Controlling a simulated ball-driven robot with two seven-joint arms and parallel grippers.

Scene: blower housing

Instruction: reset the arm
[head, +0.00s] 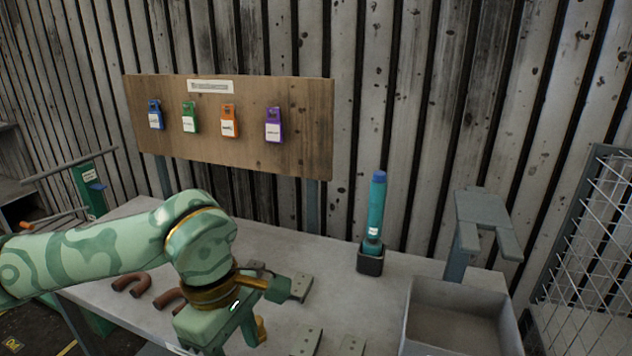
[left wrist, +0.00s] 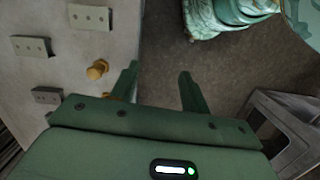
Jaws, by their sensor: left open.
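My left arm (head: 110,262), green camouflage with brass-coloured rings, comes in from the left and bends down over the grey workbench (head: 340,285). My left gripper (head: 235,338) points down near the bench's front edge and is partly cut off by the frame. In the left wrist view its two green fingers (left wrist: 158,76) are apart with nothing between them. Bare dark floor (left wrist: 165,60) shows beyond them. A brass knob (left wrist: 97,69) stands on the bench just left of the fingers, apart from them. My right gripper is not in view.
A blue-teal cylinder (head: 376,207) stands in a dark holder. A grey open bin (head: 462,327) is at right. Coloured tags (head: 228,121) hang on a wooden board (head: 305,100).

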